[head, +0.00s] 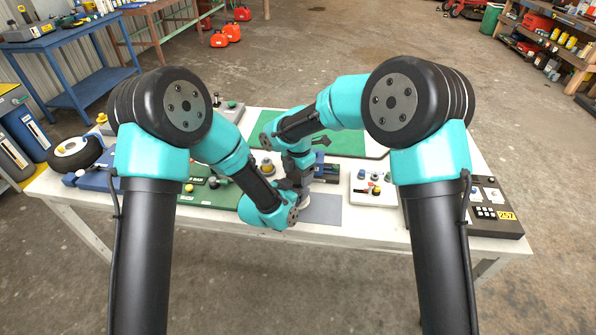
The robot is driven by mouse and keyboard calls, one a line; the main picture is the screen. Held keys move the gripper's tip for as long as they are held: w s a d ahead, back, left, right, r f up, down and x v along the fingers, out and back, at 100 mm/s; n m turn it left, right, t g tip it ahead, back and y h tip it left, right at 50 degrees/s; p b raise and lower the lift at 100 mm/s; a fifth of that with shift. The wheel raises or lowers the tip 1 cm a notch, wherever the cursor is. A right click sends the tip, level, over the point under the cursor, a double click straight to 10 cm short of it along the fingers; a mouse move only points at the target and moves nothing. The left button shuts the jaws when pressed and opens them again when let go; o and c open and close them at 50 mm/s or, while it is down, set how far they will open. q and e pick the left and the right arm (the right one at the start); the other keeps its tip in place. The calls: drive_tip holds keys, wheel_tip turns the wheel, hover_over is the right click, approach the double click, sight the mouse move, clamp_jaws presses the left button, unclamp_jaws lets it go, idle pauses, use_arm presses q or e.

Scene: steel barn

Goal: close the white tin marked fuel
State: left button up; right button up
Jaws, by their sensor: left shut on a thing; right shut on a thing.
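My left gripper (288,190) and my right gripper (300,178) meet close together over the front middle of the table. The left one comes in low from the side, the right one points down from above. A small piece of a white thing (304,204), which looks like the tin, shows just below them at the edge of a grey mat (325,209). The rest of it, its marking and its lid are hidden by my grippers and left wrist. Both grippers are shut at this spot; their fingertips are too small and covered to make out exactly.
The white table (355,232) holds a green board (215,195) left of the grippers, a white panel with knobs (375,191) to the right, and a dark box marked 257 (490,220) at the right end. A green mat (345,144) lies behind. Room around the grippers is tight.

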drive_tip(key=shift+f, duration=0.3)
